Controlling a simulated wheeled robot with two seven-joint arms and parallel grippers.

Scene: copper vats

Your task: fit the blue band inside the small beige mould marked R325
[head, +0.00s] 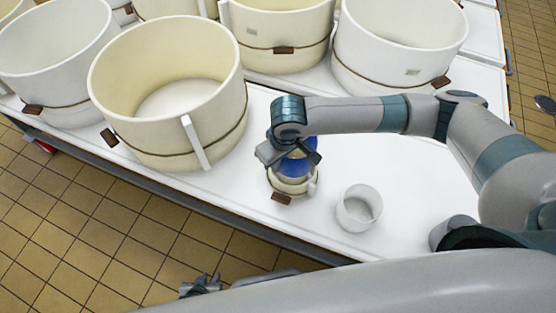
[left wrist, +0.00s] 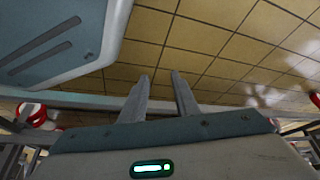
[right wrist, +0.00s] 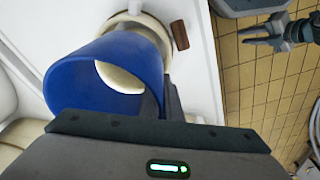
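The blue band (head: 296,165) is held upright at the small beige mould (head: 291,186), which stands near the table's front edge. My right gripper (head: 290,152) is above the mould and shut on the band. In the right wrist view the band (right wrist: 75,88) is large, with one dark finger beside its wall. Beige shows through its opening, and part of the mould (right wrist: 152,27) shows beyond it. I cannot tell whether the band's lower edge is inside the mould. No R325 mark is readable. My left gripper (head: 200,286) is open and empty (left wrist: 161,88), away from the table over the floor.
A small white cup-like ring (head: 359,208) stands right of the mould. A large cream mould (head: 165,95) with a white upright strip stands to the left. Several other large moulds stand behind. The white table (head: 400,175) is clear to the right, under my right arm.

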